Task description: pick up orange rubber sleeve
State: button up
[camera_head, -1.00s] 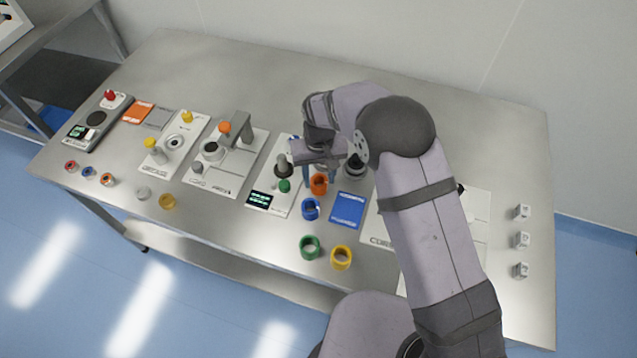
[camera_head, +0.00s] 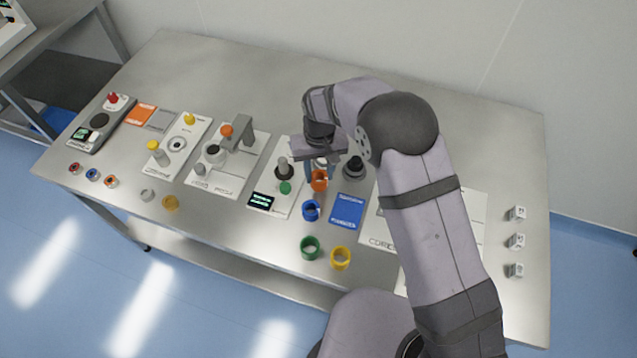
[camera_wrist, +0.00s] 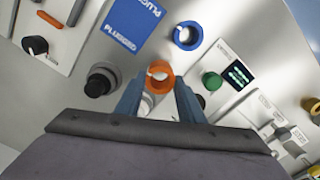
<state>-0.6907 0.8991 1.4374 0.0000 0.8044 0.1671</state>
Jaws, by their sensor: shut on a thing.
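The orange rubber sleeve (camera_head: 319,181) is a short, thick ring. My gripper (camera_head: 319,172) is shut on it, with blue fingers on either side. In the wrist view the orange sleeve (camera_wrist: 158,78) sits between the two fingertips of my gripper (camera_wrist: 159,88), its open end facing the camera. Part of its side is hidden by the fingers. I cannot tell clearly whether it is clear of the table.
A blue sleeve (camera_head: 311,210) stands just in front of it, with green (camera_head: 310,247) and yellow (camera_head: 340,258) sleeves nearer the front edge. A dark knob (camera_head: 353,168) and a blue PLUGGED card (camera_head: 347,210) are to the right. A station with a green button (camera_head: 285,187) is to the left.

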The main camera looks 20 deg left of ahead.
notch_tip(320, 180, up, 3)
jog(key=shift+f+p, duration=0.1)
jog(key=shift+p, duration=0.75)
